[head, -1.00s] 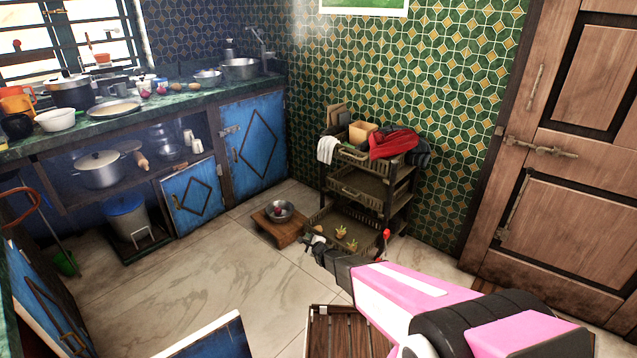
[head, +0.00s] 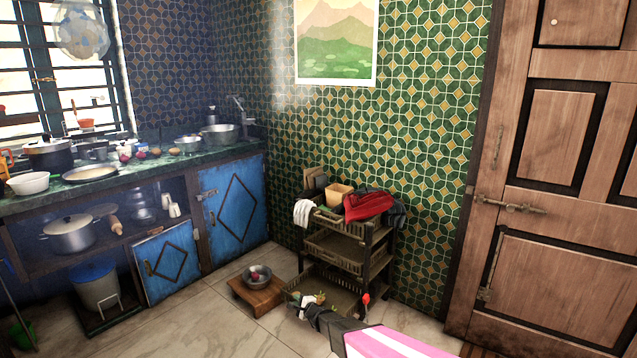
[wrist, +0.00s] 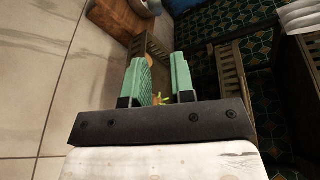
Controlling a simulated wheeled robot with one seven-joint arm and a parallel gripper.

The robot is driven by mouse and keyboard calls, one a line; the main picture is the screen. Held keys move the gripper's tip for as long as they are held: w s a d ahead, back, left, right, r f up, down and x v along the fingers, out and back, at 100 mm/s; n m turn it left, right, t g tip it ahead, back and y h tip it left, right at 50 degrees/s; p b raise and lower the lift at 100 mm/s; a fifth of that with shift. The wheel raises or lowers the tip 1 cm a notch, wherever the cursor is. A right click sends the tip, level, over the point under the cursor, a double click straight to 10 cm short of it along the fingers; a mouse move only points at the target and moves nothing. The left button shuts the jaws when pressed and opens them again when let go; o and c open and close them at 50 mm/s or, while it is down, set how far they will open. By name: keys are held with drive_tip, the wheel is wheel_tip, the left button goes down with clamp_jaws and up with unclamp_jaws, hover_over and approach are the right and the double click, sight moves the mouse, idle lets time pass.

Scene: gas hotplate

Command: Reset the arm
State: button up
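My arm (head: 390,343) is pink, white and black and reaches in from the bottom of the head view. My gripper (head: 300,306) is in front of the lowest basket of the dark rack (head: 338,284). In the wrist view my gripper (wrist: 160,75) shows two green fingers with a gap between them. It is open, and nothing is clearly held. A small yellow-green thing (wrist: 160,100) shows in the gap, seemingly beyond the fingers. Whether the fingertips touch the basket cannot be told.
A low wooden stool (head: 257,297) with a metal bowl (head: 256,276) stands left of the rack. Blue cabinets (head: 236,211) and a green counter (head: 110,183) line the left. A wooden door (head: 550,180) is at the right. Tiled floor (head: 210,325) is clear at the front.

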drive_tip(key=s+d+r+n+g+y, duration=0.1)
drive_tip(key=s+d+r+n+g, duration=0.2)
drive_tip(key=s+r+n+g, duration=0.25)
drive_tip(key=s+d+r+n+g, duration=0.25)
drive_tip(key=s+r+n, duration=0.25)
drive_tip(key=s+r, duration=0.25)
drive_tip(key=s+d+r+n+g+h, duration=0.2)
drive_tip(key=s+d+r+h, duration=0.2)
drive_tip(key=s+d, duration=0.4)
drive_tip(key=s+d+r+n+g+h, duration=0.2)
drive_tip(key=s+d+r+h, duration=0.3)
drive_tip(key=d, duration=0.9)
drive_tip(key=s+h, duration=0.2)
drive_tip(key=s, duration=0.1)
drive_tip(key=shift+d+n, duration=0.35)
drive_tip(key=shift+d, duration=0.05)
